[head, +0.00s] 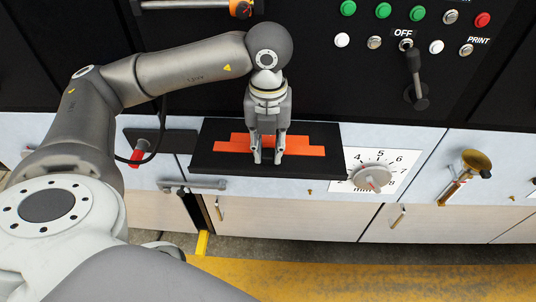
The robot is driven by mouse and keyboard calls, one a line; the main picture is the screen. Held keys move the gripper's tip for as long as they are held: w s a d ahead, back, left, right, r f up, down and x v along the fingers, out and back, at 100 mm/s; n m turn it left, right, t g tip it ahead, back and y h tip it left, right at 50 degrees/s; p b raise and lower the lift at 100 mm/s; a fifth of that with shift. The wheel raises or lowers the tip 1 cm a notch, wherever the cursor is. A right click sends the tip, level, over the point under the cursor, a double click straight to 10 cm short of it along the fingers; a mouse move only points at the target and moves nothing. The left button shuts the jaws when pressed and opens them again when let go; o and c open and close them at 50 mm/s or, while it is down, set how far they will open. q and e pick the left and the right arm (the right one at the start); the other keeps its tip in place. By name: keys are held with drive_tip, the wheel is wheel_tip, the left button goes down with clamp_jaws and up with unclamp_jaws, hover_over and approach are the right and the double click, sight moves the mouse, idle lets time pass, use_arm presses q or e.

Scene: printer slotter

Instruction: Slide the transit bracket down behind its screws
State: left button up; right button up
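I see no part that I can surely tell as the transit bracket. An orange stepped piece (303,150) lies on a black panel (215,166) set in the pale front of the machine, and it may be the bracket. My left gripper (268,158) points down over the middle of the orange piece. Its two fingers are a little apart, with the tips near the lower edge of the orange. I cannot tell whether they touch it or hold anything between them. The gripper hides the middle of the piece. I can make out no screws there. My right gripper is out of view.
A numbered dial (372,177) is right of the panel, and a brass-coloured fitting (474,163) farther right. A black lever (415,75) and coloured buttons are above. A red-ended part (138,152) and a grey handle (194,186) are at left. The yellow floor (380,280) is clear.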

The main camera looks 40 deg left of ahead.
use_arm(q)
clamp_jaws()
drive_tip(key=shift+r+p, duration=1.6)
drive_tip(key=shift+r, duration=0.95)
drive_tip(key=shift+o, duration=0.7)
unclamp_jaws()
drive_tip(key=c, duration=0.3)
